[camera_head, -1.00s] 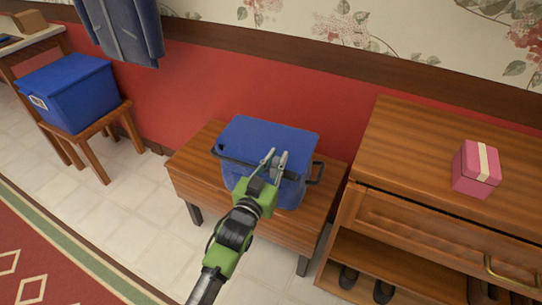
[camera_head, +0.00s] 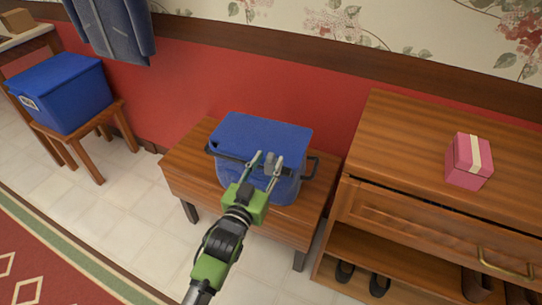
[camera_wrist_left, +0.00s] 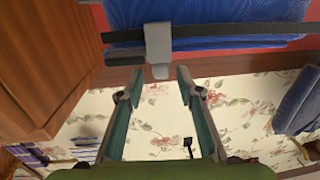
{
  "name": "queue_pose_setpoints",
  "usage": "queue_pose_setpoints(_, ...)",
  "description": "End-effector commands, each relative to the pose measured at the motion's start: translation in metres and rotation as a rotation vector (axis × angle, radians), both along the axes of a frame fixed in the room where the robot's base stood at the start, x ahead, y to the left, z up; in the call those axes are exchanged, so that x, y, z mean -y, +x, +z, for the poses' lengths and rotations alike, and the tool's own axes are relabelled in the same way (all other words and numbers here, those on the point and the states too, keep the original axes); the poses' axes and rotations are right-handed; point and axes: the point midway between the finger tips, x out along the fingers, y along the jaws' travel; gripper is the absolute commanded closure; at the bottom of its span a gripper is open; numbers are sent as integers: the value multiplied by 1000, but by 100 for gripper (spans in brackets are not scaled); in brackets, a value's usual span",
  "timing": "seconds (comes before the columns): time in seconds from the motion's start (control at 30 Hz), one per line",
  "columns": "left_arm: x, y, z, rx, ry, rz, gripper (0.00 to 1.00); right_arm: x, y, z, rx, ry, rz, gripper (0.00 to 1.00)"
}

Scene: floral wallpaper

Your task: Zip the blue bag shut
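The blue bag (camera_head: 262,132) stands on a low wooden bench in the middle of the head view. A dark zip band runs along its near top edge; in the left wrist view this band (camera_wrist_left: 235,34) crosses the top of the picture. A grey zip pull (camera_wrist_left: 158,45) sits on the band. My left gripper (camera_head: 266,160) is at the bag's near edge. In the left wrist view its fingers (camera_wrist_left: 160,80) are apart, with the pull's lower end between or just beyond the tips. No grip on it shows. My right gripper is not in view.
The wooden bench (camera_head: 190,165) has bare room left of the bag. A wooden cabinet (camera_head: 400,140) with a pink box (camera_head: 468,160) stands close on the right. A blue bin (camera_head: 62,92) sits on a stool at the left. A blue garment (camera_head: 112,30) hangs behind.

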Motion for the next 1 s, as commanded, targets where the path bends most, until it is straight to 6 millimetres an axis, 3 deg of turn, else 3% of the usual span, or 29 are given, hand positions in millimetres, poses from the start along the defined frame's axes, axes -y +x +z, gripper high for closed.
queue_pose_setpoints(0.2, -15, -47, -2, -3, 1, -1, 67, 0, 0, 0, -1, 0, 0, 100)
queue_pose_setpoints(0.4, -24, -74, -1, -1, 0, -1, 67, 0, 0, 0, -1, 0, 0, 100)
queue_pose_setpoints(0.6, -27, -84, 0, 0, 0, -1, 67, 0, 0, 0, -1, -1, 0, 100)
queue_pose_setpoints(1.0, -27, -84, 0, 0, 0, -1, 67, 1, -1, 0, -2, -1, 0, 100)
